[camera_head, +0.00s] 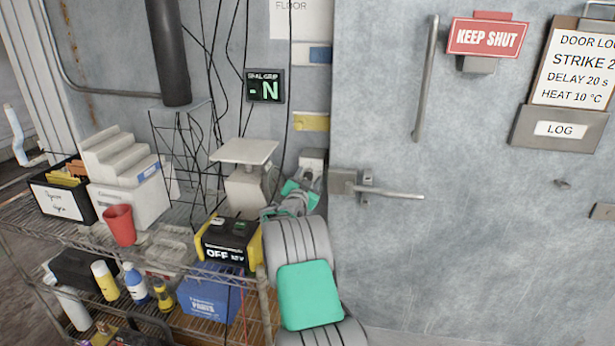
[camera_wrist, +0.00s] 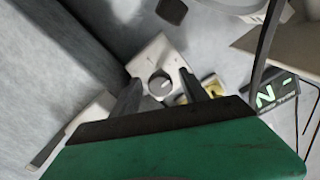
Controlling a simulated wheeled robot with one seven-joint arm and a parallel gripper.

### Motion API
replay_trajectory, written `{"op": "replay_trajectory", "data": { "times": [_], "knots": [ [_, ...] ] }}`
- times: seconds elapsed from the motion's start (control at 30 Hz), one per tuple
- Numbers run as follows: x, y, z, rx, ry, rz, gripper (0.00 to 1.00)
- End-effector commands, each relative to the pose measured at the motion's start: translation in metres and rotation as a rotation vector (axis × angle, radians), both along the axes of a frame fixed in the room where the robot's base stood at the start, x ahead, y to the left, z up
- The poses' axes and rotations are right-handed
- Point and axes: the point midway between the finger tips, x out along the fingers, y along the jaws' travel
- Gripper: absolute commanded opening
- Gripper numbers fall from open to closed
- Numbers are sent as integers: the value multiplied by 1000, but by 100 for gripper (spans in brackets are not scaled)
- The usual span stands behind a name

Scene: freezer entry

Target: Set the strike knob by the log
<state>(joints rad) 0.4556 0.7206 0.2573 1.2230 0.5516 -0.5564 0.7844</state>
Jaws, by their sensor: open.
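The log (camera_head: 575,75) is a board on the door at the upper right. It reads "DOOR LOG", "STRIKE 2", "DELAY 20 s", "HEAT 10 °C"; its right edge is cut off. In the wrist view a pale box carries a round grey knob (camera_wrist: 159,84) with a pointer mark; its setting is too small to read. In the head view my arm mostly hides this box (camera_head: 313,158) beside the door. My gripper (camera_head: 300,190) is open and empty in front of it. In the wrist view its two dark fingers (camera_wrist: 160,92) stand either side of the knob, with contact unclear.
The freezer door (camera_head: 470,240) with its lever handle (camera_head: 395,194) stands close on the right. A wire cart on the left holds a pale stand (camera_head: 245,152), a red cup (camera_head: 120,225) and a yellow-black box reading "OFF" (camera_head: 228,240). Cables hang behind.

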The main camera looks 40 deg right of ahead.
Motion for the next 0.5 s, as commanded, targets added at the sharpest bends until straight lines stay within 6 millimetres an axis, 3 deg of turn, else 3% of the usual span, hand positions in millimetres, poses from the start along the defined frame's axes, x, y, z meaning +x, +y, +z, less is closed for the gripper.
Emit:
{"op": "replay_trajectory", "data": {
  "times": [0.17,0.5],
  "knots": [
    [0,0,-1,1,1,0,52],
    [0,0,0,1,1,0,24]
  ]
}}
